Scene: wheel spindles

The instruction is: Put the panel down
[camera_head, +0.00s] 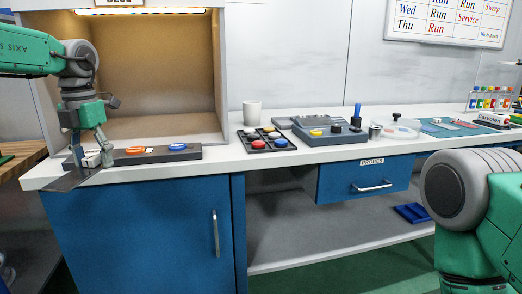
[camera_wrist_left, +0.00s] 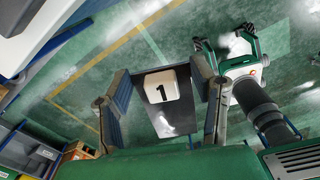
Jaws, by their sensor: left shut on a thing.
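My left gripper (camera_head: 93,158) comes down at the front left of the counter, shut on a flat dark panel (camera_head: 70,180). The panel slants and sticks out past the counter's front edge. In the left wrist view the dark panel (camera_wrist_left: 172,122) lies between the two fingers of the gripper (camera_wrist_left: 160,85), with a white block marked 1 (camera_wrist_left: 161,87) on it. The floor shows behind it. I cannot tell whether the panel touches the counter. My right arm shows at the lower right; its gripper is out of view in the head view.
A dark bar with an orange and a blue button (camera_head: 165,153) lies right beside the gripper. An open lit cabinet (camera_head: 150,60) stands behind. To the right are a white mug (camera_head: 251,113), a button tray (camera_head: 267,140) and a grey control box (camera_head: 330,132). The counter (camera_head: 222,158) has a small clear patch.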

